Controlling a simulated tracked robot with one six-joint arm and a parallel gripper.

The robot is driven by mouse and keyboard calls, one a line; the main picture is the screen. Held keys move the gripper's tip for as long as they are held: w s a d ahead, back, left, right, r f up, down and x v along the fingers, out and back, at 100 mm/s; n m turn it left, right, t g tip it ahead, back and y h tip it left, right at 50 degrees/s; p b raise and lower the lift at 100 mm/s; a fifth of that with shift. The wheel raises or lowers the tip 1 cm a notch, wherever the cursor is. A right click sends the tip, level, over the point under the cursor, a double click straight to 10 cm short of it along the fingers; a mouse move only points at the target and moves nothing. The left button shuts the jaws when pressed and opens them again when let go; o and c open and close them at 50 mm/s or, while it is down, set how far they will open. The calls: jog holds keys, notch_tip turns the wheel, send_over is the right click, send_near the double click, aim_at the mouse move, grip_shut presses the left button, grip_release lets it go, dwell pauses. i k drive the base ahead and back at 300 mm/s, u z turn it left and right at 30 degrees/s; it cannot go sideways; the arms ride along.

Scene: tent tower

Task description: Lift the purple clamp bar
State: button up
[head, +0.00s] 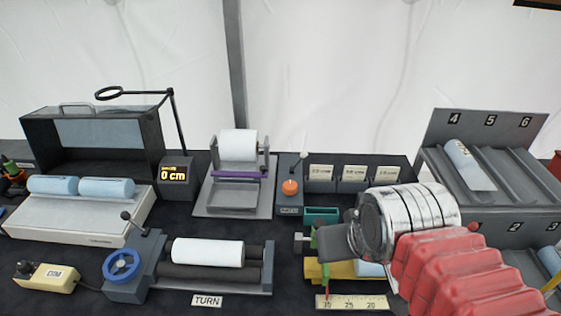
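The purple clamp bar (237,174) lies across the front of a grey stand (234,207), just below a white roll (238,146) held between the stand's two uprights. The bar looks level and rests low against the stand. My gripper (334,242) is at the right, in front of the bar and apart from it, at the end of my silver and red arm. Its dark end points left, over a yellow-based device. I cannot make out its fingertips, so whether it is open or shut does not show.
An orange knob (290,187) and small labelled bins (354,178) stand right of the bar. A 0 cm display (175,175) with a tall ring-topped rod stands left. A roller device (216,267) with a blue wheel is in front. A numbered rack (490,165) is at right.

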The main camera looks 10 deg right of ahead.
aim_at(262, 168)
jog(key=z, duration=0.1)
jog(key=k, duration=1.4)
jog(key=u, duration=0.9)
jog(key=i, duration=1.65)
jog(key=u, duration=0.05)
